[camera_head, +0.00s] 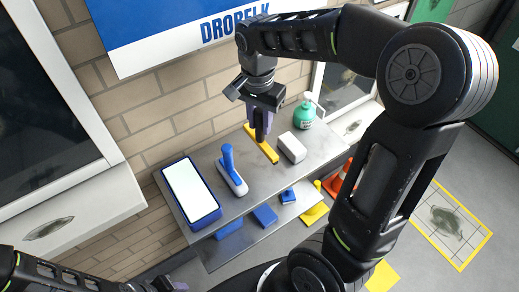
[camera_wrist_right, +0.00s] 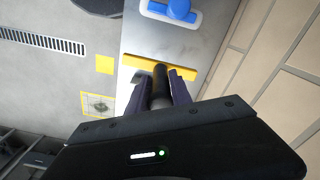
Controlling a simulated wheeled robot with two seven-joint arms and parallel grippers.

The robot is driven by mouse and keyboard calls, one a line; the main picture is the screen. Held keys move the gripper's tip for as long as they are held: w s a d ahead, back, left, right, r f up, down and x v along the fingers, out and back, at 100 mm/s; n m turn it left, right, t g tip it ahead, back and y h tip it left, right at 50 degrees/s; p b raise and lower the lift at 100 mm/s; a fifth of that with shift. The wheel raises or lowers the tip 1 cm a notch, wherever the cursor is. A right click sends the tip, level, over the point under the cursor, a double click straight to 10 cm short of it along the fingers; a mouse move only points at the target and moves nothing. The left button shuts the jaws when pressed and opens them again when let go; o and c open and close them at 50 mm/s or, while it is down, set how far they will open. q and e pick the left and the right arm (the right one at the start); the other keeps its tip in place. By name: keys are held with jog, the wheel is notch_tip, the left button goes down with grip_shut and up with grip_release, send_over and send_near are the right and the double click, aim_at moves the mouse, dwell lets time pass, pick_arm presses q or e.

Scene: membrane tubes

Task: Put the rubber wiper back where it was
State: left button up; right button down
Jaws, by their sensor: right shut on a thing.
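The rubber wiper has a yellow bar (camera_head: 261,143) and a dark handle. My right gripper (camera_head: 261,122) is shut on the handle from above, over the upper grey shelf (camera_head: 207,155). In the right wrist view the dark handle (camera_wrist_right: 160,88) stands between the two purple fingers, with the yellow bar (camera_wrist_right: 160,67) crossing beyond the fingertips. The bar is at or just above the shelf top; I cannot tell whether it touches.
On the shelf, a blue-handled tool (camera_head: 232,172) and a blue tray with a white top (camera_head: 191,190) are left of the wiper. A white block (camera_head: 292,147) and a green bottle (camera_head: 304,116) are right. Blue items (camera_head: 265,215) lie lower; orange cones (camera_head: 336,181) stand beside. A brick wall is behind.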

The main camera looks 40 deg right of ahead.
aim_at(259, 111)
jog(key=shift+f, duration=2.15)
jog(key=shift+f+p, duration=0.3)
jog(key=shift+f, duration=1.6)
jog(key=shift+f, duration=0.15)
jog(key=c, duration=1.1)
grip_release()
jog(key=shift+c, duration=0.2)
jog(key=shift+r, duration=0.2)
notch_tip(259, 111, up, 12)
jog(key=shift+a+b, duration=0.15)
jog(key=shift+b, duration=0.45)
